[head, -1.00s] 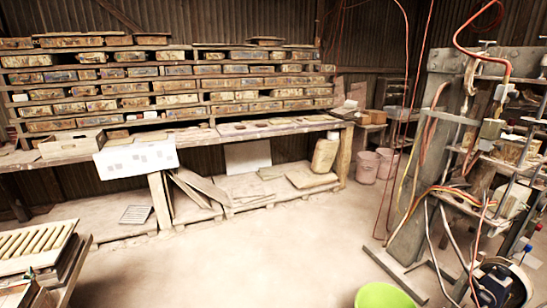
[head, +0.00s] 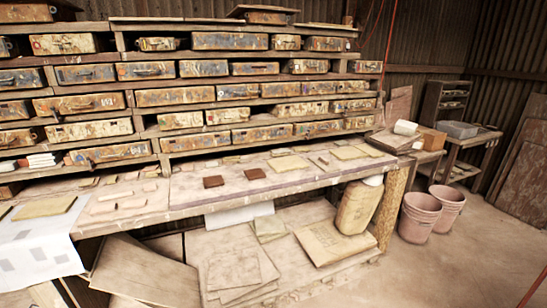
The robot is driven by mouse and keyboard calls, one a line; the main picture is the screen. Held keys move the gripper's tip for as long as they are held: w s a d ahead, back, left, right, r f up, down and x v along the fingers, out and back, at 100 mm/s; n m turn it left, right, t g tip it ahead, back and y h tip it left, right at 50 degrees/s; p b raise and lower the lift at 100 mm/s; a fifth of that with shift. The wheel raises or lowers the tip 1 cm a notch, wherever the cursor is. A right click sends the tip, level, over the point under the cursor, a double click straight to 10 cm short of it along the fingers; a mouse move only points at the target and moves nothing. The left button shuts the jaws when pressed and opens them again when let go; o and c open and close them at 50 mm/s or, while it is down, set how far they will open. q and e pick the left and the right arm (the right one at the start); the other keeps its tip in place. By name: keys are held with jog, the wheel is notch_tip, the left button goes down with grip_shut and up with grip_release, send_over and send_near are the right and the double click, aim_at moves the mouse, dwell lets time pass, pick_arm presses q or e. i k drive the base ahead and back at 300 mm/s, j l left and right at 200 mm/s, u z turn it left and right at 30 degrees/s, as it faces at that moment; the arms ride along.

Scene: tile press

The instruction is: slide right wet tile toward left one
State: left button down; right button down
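Two small dark reddish-brown tiles lie flat on the long workbench (head: 330,172) in the head view. The left dark tile (head: 213,181) and the right dark tile (head: 254,173) are apart, with a narrow strip of bare bench top between them. They look darker than the pale tiles around them, which fits wet tiles. The right one sits slightly farther back. Neither of my grippers shows in the head view, so nothing is seen touching the tiles.
Shelves of worn cases (head: 230,67) rise behind the bench. Pale tiles (head: 289,163) lie to the right, and white paper (head: 40,250) hangs over the left front edge. A jug (head: 358,205), boards (head: 150,268) and pink buckets (head: 419,214) stand low.

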aim_at(255, 173)
jog(key=i+z, duration=0.1)
jog(key=i, duration=0.4)
jog(key=i+j+z, duration=0.15)
jog(key=i, duration=0.4)
jog(key=i+j+z, duration=0.1)
jog(key=i, duration=0.4)
